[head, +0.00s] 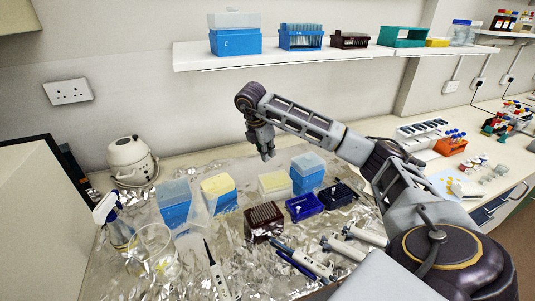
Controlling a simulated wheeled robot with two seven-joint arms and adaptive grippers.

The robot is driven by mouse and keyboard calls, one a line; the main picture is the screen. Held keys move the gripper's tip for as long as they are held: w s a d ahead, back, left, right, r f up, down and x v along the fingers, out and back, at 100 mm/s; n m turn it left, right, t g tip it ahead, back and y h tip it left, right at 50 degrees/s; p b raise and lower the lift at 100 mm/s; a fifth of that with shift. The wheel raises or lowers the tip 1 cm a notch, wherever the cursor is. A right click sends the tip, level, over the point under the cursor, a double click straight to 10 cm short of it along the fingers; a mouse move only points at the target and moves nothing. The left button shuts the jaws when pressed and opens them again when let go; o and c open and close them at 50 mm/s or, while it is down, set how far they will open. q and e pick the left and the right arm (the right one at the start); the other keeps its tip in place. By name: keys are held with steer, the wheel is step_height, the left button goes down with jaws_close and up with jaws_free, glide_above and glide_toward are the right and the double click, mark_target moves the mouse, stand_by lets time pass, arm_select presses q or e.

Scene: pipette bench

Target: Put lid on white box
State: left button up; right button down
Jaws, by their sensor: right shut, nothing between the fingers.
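My right gripper (267,156) hangs fingers-down above the back of the foil-covered bench, shut and empty. A whitish box with a pale yellow top (273,184) stands below it on the foil, apart from the fingers; it seems to be the white box, and no lid shows on it. A clear, pale piece (199,218) leans between the blue boxes at left; it may be the loose lid, but I cannot tell surely. My left gripper is not in view.
Blue boxes stand at left (174,210) and right (308,180), with a yellow-topped one (218,188) between. A dark tip rack (263,222), blue racks (302,208), pipettes (305,263) and a glass beaker (153,252) crowd the front. A shelf (300,57) runs above.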

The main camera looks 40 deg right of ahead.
stand_by(0.4)
steer(key=shift+m+g, duration=0.3)
steer(key=shift+g, duration=0.5)
steer(key=s+d+f, duration=0.2)
steer(key=f, duration=0.1)
steer(key=s+d+f, duration=0.1)
steer(key=f, duration=0.1)
steer(key=shift+s+f+p, duration=0.25)
steer(key=shift+p, duration=0.15)
steer(key=shift+s+d+f+y, duration=0.1)
steer(key=shift+d+f+y, duration=0.15)
steer(key=shift+d+y, duration=0.35)
steer(key=shift+w+d+r+y, duration=0.1)
steer(key=shift+w+d+y, duration=0.1)
steer(key=shift+y, duration=0.1)
steer(key=shift+w+r+t, duration=0.3)
steer(key=shift+w+r, duration=0.05)
steer(key=shift+w, duration=0.15)
steer(key=shift+w+a+y, duration=0.1)
steer(key=shift+w+y, duration=0.25)
steer(key=shift+y, duration=0.05)
steer(key=shift+w+a+t+y, duration=0.3)
steer(key=shift+w+a+t, duration=0.2)
steer(key=shift+w, duration=0.15)
